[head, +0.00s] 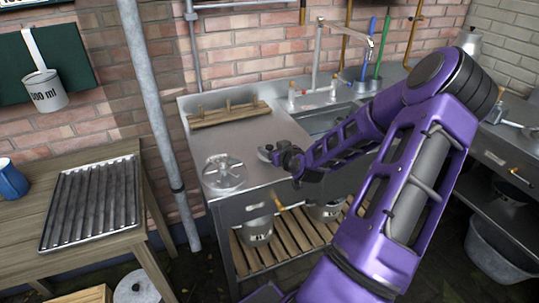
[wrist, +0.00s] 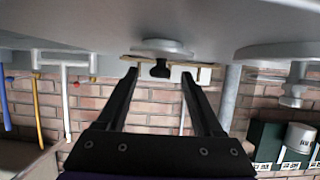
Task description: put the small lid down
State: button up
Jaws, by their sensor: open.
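The small lid (head: 264,153) is a pale disc on the steel worktop, just left of my gripper (head: 278,157) in the head view. In the wrist view, which is upside down, the small lid (wrist: 161,46) lies flat against the worktop with its black knob toward the middle. My gripper (wrist: 160,73) is open. Its two dark fingers appear on either side of the knob with gaps on both sides, and neither is seen touching it. I cannot tell whether the knob is fully between the fingertips or just beyond them.
A larger lid with a clamp-like handle (head: 224,172) lies left of my gripper; bare worktop separates them. A wooden peg rack (head: 229,115) stands at the back wall. The sink (head: 326,120) is behind right. A ribbed metal tray (head: 92,203) lies on the wooden table at left.

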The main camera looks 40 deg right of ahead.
jog(key=shift+x, duration=1.25)
grip_shut()
